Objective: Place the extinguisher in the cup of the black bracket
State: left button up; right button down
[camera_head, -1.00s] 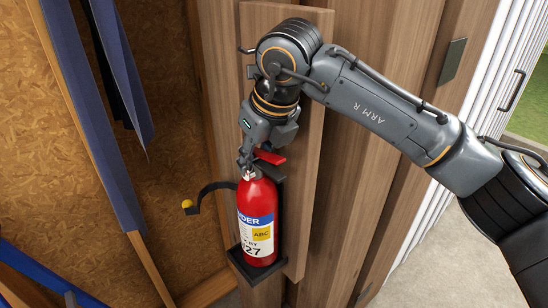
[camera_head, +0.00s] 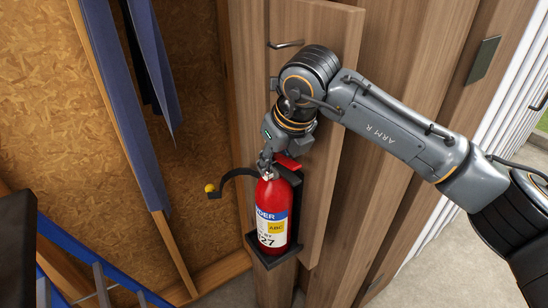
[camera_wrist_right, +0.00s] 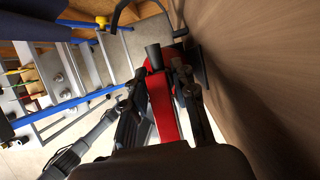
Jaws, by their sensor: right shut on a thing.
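The red fire extinguisher (camera_head: 268,197) with a white and yellow label stands upright against the wooden post. Its base sits in the cup of the black bracket (camera_head: 278,261), with the cup's front lip around its bottom edge. The bracket's curved strap (camera_head: 229,175) with a yellow knob stands open to the left. My right gripper (camera_head: 266,165) is shut on the extinguisher at its neck, beside the red lever. In the right wrist view the red extinguisher (camera_wrist_right: 160,104) shows between the dark fingers, which partly hide it.
The wooden post (camera_head: 330,150) rises close behind and right of the extinguisher. A hook (camera_head: 285,45) juts out above it. Blue strips (camera_head: 125,110) hang at the left. Blue rails (camera_head: 90,258) cross the lower left. Concrete floor (camera_head: 425,250) is clear at lower right.

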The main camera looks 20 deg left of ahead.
aim_at(281, 156)
jog(key=c, duration=1.1)
grip_release()
jog(key=shift+o, duration=0.2)
jog(key=shift+s, duration=0.15)
jog(key=shift+r, duration=0.2)
jog(key=shift+d+r, duration=0.15)
jog(key=shift+r, duration=0.05)
jog(key=b+v, duration=0.2)
jog(key=v, duration=0.2)
jog(key=shift+s+d+b, duration=0.3)
jog(key=shift+d+b, duration=0.1)
jog(key=shift+d, duration=0.05)
jog(key=s+d+b, duration=0.4)
jog(key=s+d, duration=0.3)
jog(key=d, duration=0.1)
jog(key=shift+d+r, duration=0.2)
jog(key=shift+d, duration=0.15)
